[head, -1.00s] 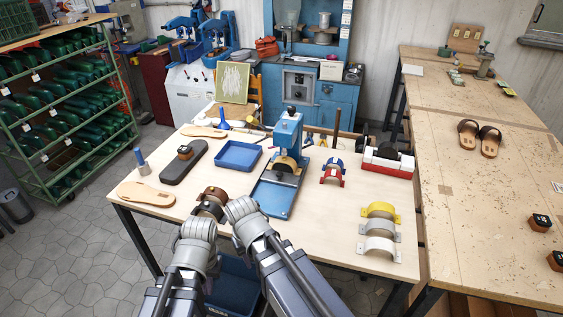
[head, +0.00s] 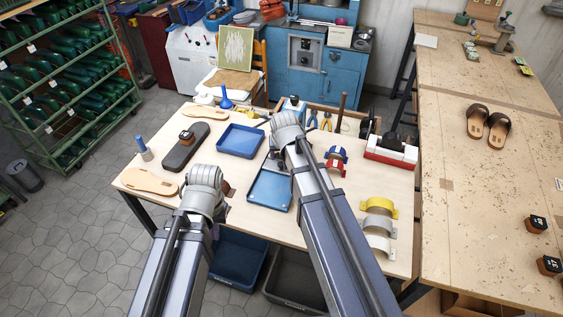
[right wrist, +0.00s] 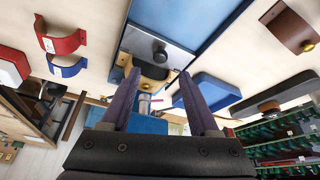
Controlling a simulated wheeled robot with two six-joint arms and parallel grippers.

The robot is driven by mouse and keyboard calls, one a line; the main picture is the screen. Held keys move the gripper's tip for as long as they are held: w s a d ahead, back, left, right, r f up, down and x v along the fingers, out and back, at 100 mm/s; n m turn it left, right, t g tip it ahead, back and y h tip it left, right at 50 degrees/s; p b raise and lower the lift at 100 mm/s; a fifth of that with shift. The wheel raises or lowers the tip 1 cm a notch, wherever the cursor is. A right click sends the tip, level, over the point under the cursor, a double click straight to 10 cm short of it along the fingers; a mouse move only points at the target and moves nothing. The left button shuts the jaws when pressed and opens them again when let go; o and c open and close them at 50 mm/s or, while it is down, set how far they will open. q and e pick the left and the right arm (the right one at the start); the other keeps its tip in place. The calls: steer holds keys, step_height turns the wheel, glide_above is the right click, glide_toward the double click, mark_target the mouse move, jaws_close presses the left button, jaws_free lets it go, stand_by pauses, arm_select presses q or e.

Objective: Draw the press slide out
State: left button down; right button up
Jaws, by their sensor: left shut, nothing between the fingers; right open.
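The blue press stands mid-table, mostly hidden behind my right arm in the head view; its blue base plate (head: 269,190) and a bit of its top (head: 293,104) show. In the right wrist view, a grey slide plate (right wrist: 158,42) with a dark round knob (right wrist: 160,54) lies by the blue base (right wrist: 185,15), with a tan curved block (right wrist: 150,72) beside it. My right gripper (right wrist: 160,82) is open, its fingers spread on either side below the knob, nothing between them. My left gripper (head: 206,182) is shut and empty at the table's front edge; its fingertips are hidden.
A blue tray (head: 241,140) and a dark sole form (head: 186,147) lie left of the press. Red and blue arches (head: 336,160), yellow and grey arches (head: 379,207) and a red-white block (head: 391,151) lie to the right. A brown arch is partly hidden behind my left gripper.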

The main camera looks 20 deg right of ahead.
mark_target(281, 164)
steer(key=b+x, duration=0.6)
steer(key=x, duration=0.1)
steer(key=shift+a, duration=0.1)
jaws_close()
stand_by(0.4)
steer(key=shift+s, duration=0.1)
stand_by(0.9)
